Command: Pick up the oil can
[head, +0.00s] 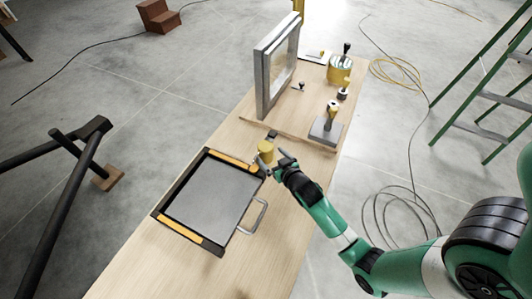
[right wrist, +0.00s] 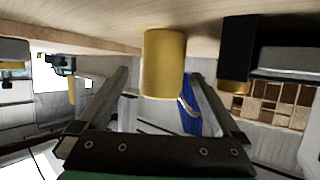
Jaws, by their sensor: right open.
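A small yellow cylinder (head: 266,150), which looks like the oil can, stands on the wooden table beside the far right corner of a shallow tray. It also shows in the right wrist view (right wrist: 163,64), where the picture is turned over and the table is at the top. My right gripper (head: 272,162) is open at the cylinder, with one finger on each side of it. In the right wrist view a gap shows at the left finger; contact at the right finger cannot be told. My left gripper is not in view.
The black-rimmed tray (head: 222,245) with orange strips and a handle lies nearer on the table. Behind the cylinder are a grey window frame (head: 263,85), a grey block (head: 325,132) with a yellow-handled tool, and a yellow tin (head: 339,75). A green ladder (head: 470,95) stands right.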

